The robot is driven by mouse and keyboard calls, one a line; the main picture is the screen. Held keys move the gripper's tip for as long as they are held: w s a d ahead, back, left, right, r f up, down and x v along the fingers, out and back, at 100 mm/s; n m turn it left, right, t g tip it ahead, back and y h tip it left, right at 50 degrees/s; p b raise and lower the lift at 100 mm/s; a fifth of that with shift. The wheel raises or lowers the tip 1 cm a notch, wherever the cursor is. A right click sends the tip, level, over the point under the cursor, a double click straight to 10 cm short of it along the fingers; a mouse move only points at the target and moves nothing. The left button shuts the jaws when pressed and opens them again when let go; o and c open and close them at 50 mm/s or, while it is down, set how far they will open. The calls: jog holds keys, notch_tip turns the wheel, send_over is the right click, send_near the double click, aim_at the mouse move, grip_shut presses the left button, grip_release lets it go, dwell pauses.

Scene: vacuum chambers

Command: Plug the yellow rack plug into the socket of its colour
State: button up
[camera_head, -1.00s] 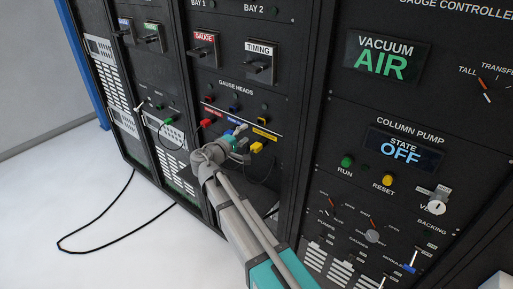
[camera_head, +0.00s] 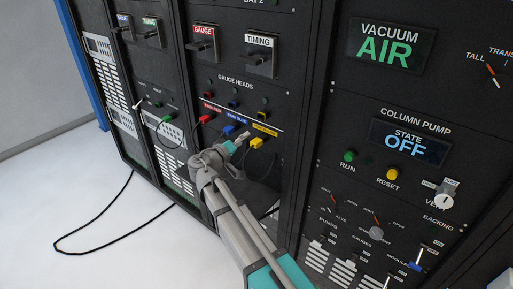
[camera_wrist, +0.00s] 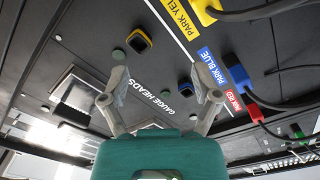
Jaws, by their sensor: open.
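The yellow plug (camera_head: 257,142) sits in its parking place below the yellow park label, with a cable hanging from it. In the wrist view the yellow plug (camera_wrist: 204,11) is at the top edge, partly cut off. The yellow-rimmed socket (camera_head: 264,116) is in the gauge heads row above the label. It also shows in the wrist view (camera_wrist: 139,41), with nothing in it. My gripper (camera_head: 244,139) is in front of the panel, just left of the yellow plug. Its fingers (camera_wrist: 159,86) are spread in the wrist view, with nothing between them.
A blue plug (camera_head: 228,131) and a red plug (camera_head: 204,119) are parked to the left, and a green plug (camera_head: 170,117) is on the neighbouring rack. Red (camera_head: 208,93) and blue (camera_head: 233,104) sockets are above. Cables hang near my arm. Switches fill the right rack.

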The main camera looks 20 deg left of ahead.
aim_at(253, 145)
notch_tip(253, 145, down, 6)
jog(key=s+m+b, duration=0.1)
jog(key=m+b, duration=0.4)
jog(key=m, duration=0.5)
jog(key=shift+s+a+m, duration=0.15)
jog(key=shift+a+m, duration=0.15)
jog(key=shift+m, duration=0.1)
jog(key=shift+x, duration=4.55)
jog(key=shift+c, duration=0.3)
grip_shut()
